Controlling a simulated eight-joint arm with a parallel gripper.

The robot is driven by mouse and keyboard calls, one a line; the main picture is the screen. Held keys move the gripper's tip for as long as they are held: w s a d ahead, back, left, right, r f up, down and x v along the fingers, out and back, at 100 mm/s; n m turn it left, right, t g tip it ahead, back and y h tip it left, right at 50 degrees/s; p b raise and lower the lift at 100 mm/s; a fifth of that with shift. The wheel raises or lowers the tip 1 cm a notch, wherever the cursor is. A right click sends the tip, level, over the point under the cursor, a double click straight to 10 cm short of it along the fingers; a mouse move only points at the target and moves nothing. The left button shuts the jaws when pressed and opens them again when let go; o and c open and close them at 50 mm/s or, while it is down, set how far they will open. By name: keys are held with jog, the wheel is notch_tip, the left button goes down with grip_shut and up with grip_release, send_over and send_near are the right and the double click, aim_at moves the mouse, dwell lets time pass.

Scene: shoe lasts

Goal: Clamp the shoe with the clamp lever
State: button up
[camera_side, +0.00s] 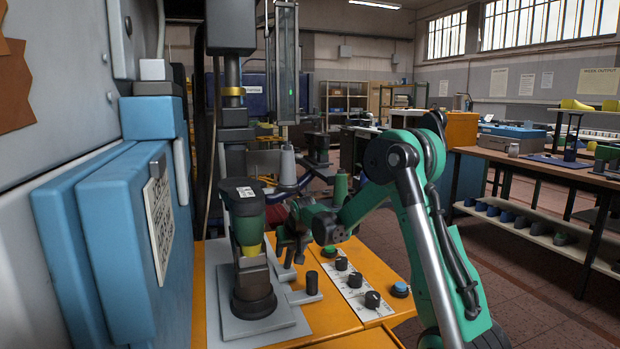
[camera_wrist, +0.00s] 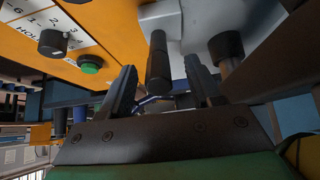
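A dark green piece (camera_side: 246,208) with a yellow lower part, apparently the shoe, sits upright on the dark post of the clamp fixture (camera_side: 266,330) under the machine's column. My gripper (camera_side: 289,248) hangs over the orange table just right of this post. In the wrist view, my gripper's two dark fingers (camera_wrist: 160,88) are apart. A black cylindrical handle (camera_wrist: 158,60), apparently the clamp lever, shows between them, with visible gaps on both sides. A short black handle on the fixture (camera_side: 312,283) shows in the side view; I cannot tell whether it is the same one.
A green button (camera_side: 331,252) and several black knobs (camera_side: 355,280) line the white panel right of the fixture. A blue button (camera_side: 400,289) lies farther right. The blue machine housing (camera_side: 115,240) closes off the left side. A workbench (camera_side: 540,160) stands at the back right.

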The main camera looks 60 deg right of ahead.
jog(key=shift+v, duration=2.8)
jog(key=s+a+n+t+y, duration=0.1)
jog(key=s+a+n+y, duration=0.1)
jog(key=a, duration=1)
jog(key=s+a+r+n+t+y, duration=0.1)
jog(key=s+a+n+y, duration=0.2)
jog(key=a+n, duration=0.4)
jog(key=s+a, duration=0.1)
jog(key=a, duration=0.5)
jog(key=shift+s, duration=0.3)
jog(key=shift+a+r, duration=0.1)
